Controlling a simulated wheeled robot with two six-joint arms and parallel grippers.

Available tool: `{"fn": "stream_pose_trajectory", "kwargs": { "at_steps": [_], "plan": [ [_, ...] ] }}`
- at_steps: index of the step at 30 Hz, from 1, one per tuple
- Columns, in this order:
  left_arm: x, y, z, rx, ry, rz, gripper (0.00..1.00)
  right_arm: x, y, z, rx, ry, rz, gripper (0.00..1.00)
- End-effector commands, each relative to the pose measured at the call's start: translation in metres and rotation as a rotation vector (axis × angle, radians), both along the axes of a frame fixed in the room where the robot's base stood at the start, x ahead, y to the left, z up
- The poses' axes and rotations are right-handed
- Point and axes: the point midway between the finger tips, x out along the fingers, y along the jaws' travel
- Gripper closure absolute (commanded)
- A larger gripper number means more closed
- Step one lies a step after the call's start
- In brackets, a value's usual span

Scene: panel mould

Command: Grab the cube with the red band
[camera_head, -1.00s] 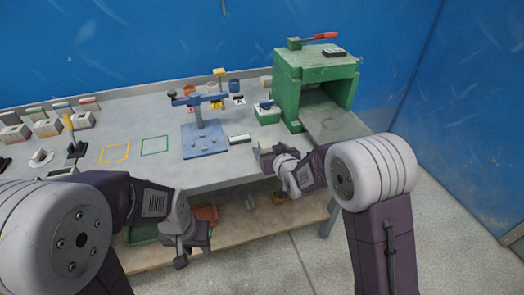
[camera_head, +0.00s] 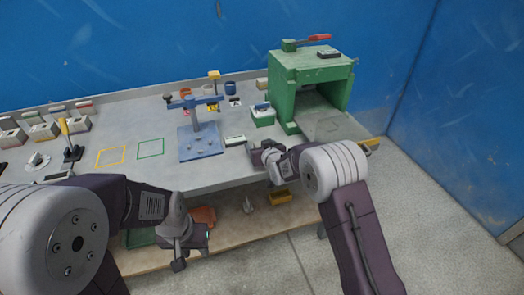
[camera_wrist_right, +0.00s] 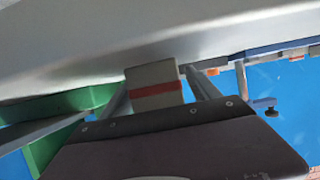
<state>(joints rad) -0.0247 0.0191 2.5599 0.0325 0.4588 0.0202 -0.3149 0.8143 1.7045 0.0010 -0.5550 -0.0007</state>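The cube with the red band (camera_wrist_right: 155,96) is pale beige and shows in the right wrist view, lying between the two fingers of my right gripper (camera_wrist_right: 165,88). A narrow gap shows between the cube and the right-hand finger; contact on the left-hand side is unclear. In the head view my right gripper (camera_head: 262,153) is low at the front edge of the grey table (camera_head: 225,172), and the cube is hidden by it. My left gripper (camera_head: 178,258) hangs in front of the table, away from the cube; its fingers are too unclear to judge.
A green press (camera_head: 308,82) stands at the back right. A blue stand (camera_head: 200,143), a white block (camera_head: 235,140) and a green box (camera_head: 263,115) are near my right gripper. Several blocks (camera_head: 45,130) are at far left.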

Motion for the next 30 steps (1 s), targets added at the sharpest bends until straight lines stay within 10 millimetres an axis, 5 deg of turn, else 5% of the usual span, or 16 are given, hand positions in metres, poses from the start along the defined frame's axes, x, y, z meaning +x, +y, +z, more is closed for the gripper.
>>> {"fn": "stream_pose_trajectory", "kwargs": {
  "at_steps": [1, 7, 15, 20, 23, 30],
  "plan": [
    [0.000, 0.000, 0.000, 0.000, 0.000, 0.000, 0.64, 0.000, 0.000, 0.000, 0.000, 0.000, 0.000, 0.43],
    [0.000, 0.000, 0.000, 0.000, 0.000, 0.000, 0.64, 0.000, 0.000, 0.000, 0.000, 0.000, 0.000, 0.99],
    [0.000, 0.000, 0.000, 0.000, 0.000, 0.000, 0.64, 0.000, 0.000, 0.003, 0.000, -0.001, 0.000, 1.00],
    [0.000, 0.000, 0.003, 0.000, 0.000, 0.000, 0.64, 0.000, 0.000, 0.022, 0.001, -0.004, 0.000, 1.00],
    [0.000, 0.000, 0.007, 0.000, 0.000, 0.000, 0.64, 0.001, 0.000, 0.049, 0.003, -0.009, 0.000, 1.00],
    [0.000, 0.000, 0.019, 0.000, 0.000, 0.000, 0.64, 0.000, 0.000, 0.151, 0.003, -0.010, 0.000, 1.00]
  ]
}}
